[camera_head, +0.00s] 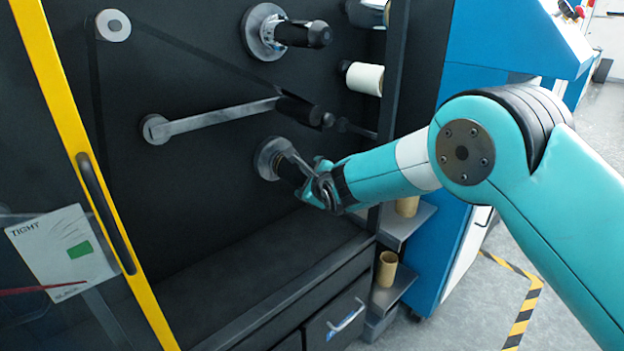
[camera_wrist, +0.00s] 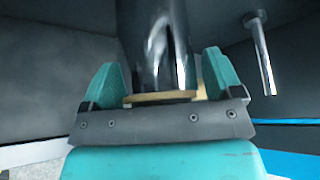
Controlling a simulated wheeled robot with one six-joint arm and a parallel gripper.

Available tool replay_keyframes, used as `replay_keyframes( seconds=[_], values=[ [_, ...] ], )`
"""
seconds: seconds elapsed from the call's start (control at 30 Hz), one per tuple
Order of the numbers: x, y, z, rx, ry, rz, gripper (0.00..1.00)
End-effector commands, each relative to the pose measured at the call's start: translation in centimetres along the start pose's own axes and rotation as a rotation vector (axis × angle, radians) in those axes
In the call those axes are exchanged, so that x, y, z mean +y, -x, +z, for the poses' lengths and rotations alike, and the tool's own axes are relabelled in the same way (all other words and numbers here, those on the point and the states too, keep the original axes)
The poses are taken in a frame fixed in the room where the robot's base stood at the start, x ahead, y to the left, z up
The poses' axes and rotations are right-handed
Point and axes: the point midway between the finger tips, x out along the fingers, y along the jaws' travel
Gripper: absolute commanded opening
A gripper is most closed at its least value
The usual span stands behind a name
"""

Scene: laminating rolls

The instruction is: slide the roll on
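A dark, glossy roll (camera_wrist: 160,50) with a tan core edge (camera_wrist: 163,97) stands between my gripper's two teal fingers in the wrist view. My gripper (camera_head: 318,181) is shut on this roll, with the tan edge close to its palm. In the head view the dark roll (camera_head: 292,170) lies in line with the lower spindle's grey round flange (camera_head: 270,158), close in front of it. The roll's far end and the spindle shaft are largely hidden, so I cannot tell how far over the shaft it sits.
An upper spindle (camera_head: 300,34) sticks out above, and a roller arm (camera_head: 215,117) lies to the left. A white roll (camera_head: 365,78) and a dark upright post (camera_head: 392,90) stand close to the right. A yellow-edged door (camera_head: 60,100) is at left. Cardboard tubes (camera_head: 387,268) stand on side shelves.

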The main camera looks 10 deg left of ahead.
Motion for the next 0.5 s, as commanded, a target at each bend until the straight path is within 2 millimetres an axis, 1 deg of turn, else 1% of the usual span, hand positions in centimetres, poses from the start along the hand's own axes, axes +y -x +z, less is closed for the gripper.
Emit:
replay_keyframes(
  seconds=[0.03, 0.07, 0.33, 0.43, 0.5],
  values=[
    [-0.2, -0.1, 0.0, -0.001, 0.0, -0.004, 0.96],
    [-0.2, -0.1, 0.0, -0.001, 0.0, -0.005, 0.99],
    [-0.2, 0.0, -0.1, 0.001, 0.0, -0.004, 0.99],
    [-0.2, 0.5, -0.1, 0.002, 0.0, -0.003, 0.99],
    [-0.2, 1.3, -0.1, 0.001, -0.001, -0.004, 0.99]
  ],
)
